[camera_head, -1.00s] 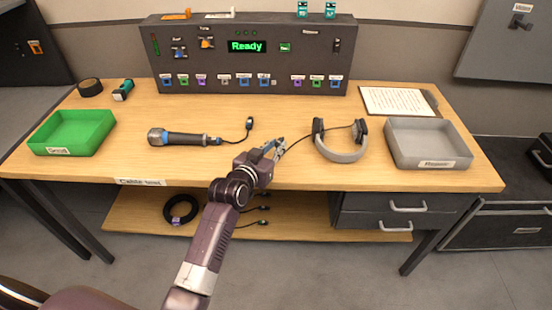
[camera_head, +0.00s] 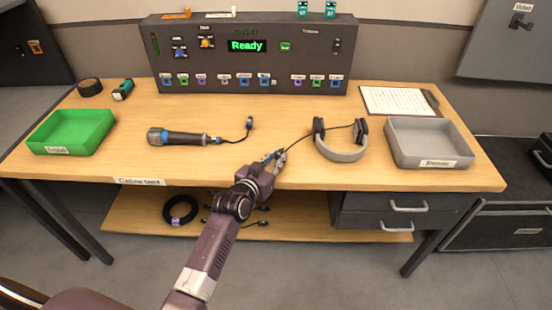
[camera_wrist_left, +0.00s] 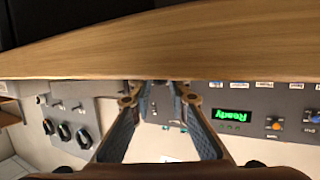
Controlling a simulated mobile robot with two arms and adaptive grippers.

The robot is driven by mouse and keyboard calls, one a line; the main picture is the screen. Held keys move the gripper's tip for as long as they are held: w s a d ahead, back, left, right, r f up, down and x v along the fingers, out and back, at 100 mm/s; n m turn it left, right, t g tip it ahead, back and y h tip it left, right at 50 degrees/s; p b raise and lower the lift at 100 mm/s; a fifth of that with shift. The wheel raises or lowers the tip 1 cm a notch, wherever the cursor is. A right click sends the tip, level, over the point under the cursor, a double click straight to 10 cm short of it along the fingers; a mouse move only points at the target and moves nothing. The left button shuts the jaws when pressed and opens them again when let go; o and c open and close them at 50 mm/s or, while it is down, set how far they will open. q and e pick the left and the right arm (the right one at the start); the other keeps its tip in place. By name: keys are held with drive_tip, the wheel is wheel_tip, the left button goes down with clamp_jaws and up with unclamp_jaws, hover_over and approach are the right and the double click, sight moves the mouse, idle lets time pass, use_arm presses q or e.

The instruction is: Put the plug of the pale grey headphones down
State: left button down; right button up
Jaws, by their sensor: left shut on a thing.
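The pale grey headphones (camera_head: 343,155) lie on the table (camera_head: 240,105), right of centre. Their thin dark cable (camera_head: 305,141) runs left to my left gripper (camera_head: 278,156), near the table's front edge. My left gripper is shut on the cable's end, where the plug is; the plug itself is too small and covered to make out. In the left wrist view the fingers (camera_wrist_left: 158,88) reach towards the wooden table edge (camera_wrist_left: 160,50), their tips close to it. I cannot tell whether the plug touches the table. My right gripper is not in view.
A microphone (camera_head: 180,138) with a short cable lies to the left. A green tray (camera_head: 108,125) stands at the far left, a grey tray (camera_head: 392,148) at the right. A tester panel (camera_head: 246,60) showing "Ready" stands behind. The table between microphone and headphones is mostly clear.

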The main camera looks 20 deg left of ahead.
use_arm(q)
drive_tip(key=shift+s+f, duration=0.15)
drive_tip(key=shift+f, duration=0.25)
drive_tip(key=c, duration=1.8)
unclamp_jaws()
drive_tip(key=shift+f, duration=0.25)
drive_tip(key=shift+d, duration=0.1)
drive_tip(key=shift+s+r+p, duration=0.15)
drive_tip(key=shift+r+p, duration=0.25)
drive_tip(key=shift+r, duration=0.25)
drive_tip(key=v, duration=0.7)
drive_tip(key=r+v, duration=0.1)
drive_tip(key=v, duration=0.3)
drive_tip(key=shift+s, duration=0.2)
